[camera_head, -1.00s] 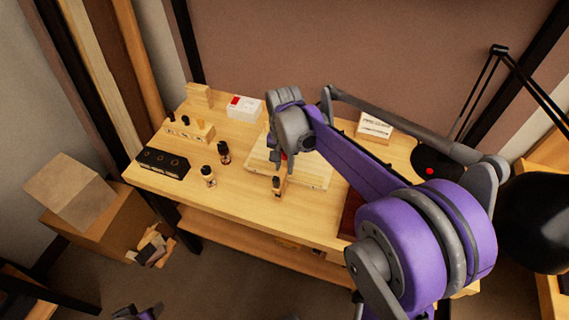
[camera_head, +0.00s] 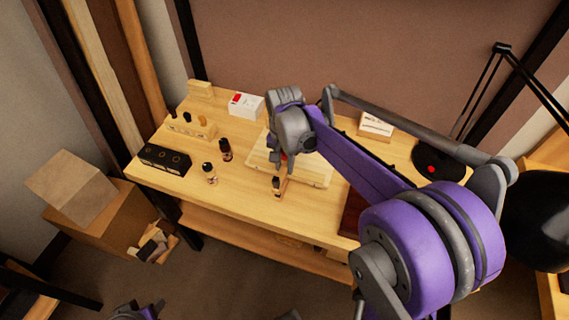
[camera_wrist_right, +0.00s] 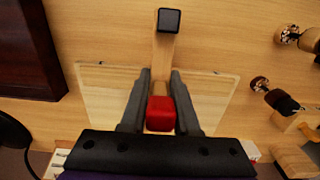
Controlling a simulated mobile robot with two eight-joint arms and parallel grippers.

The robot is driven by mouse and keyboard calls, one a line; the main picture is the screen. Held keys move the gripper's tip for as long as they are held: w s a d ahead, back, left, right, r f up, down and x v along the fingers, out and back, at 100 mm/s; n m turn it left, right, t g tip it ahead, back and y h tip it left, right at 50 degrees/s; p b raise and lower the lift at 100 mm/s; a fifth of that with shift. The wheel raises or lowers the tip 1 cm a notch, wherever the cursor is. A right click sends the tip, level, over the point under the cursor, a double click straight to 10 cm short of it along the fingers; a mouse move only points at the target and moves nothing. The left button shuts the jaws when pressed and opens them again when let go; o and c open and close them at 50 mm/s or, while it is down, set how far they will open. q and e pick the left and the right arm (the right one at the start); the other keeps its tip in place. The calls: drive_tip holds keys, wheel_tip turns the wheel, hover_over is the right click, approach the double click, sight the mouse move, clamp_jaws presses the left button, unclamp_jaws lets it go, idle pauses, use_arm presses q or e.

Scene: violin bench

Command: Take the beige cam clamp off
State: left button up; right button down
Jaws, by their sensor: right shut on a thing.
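The beige cam clamp (camera_wrist_right: 165,60) shows in the right wrist view as a pale wooden bar with a dark square end and a red block nearer my gripper. In the head view its dark end (camera_head: 276,185) shows below my right gripper (camera_head: 284,164). My right gripper (camera_wrist_right: 160,103) is shut on the clamp, one finger on each side by the red block. The clamp is at the front edge of a pale wooden panel (camera_wrist_right: 105,92) on the bench. Whether it touches the panel is hidden.
Two small dark-topped pieces (camera_head: 210,173) (camera_head: 225,150) stand left of the panel on the bench (camera_head: 190,205). A black block with round holes (camera_head: 165,159), a wooden rack (camera_head: 190,126) and a white-red box (camera_head: 245,105) lie farther left and back. A lamp (camera_head: 540,225) stands right.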

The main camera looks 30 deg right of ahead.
sight(278, 178)
drive_tip(key=shift+a, duration=0.1)
drive_tip(key=shift+s+a, duration=1.55)
drive_tip(key=shift+a, duration=0.2)
use_arm(q)
drive_tip(key=shift+r, duration=0.1)
use_arm(e)
drive_tip(key=shift+r+p, duration=2.35)
drive_tip(key=shift+r, duration=1.2)
use_arm(q)
drive_tip(key=r, duration=0.1)
drive_tip(key=w+r, duration=0.1)
drive_tip(key=r, duration=0.3)
drive_tip(key=shift+w+r, duration=0.2)
drive_tip(key=shift+w, duration=0.1)
drive_tip(key=shift+s, duration=0.1)
use_arm(e)
drive_tip(key=shift+f, duration=0.1)
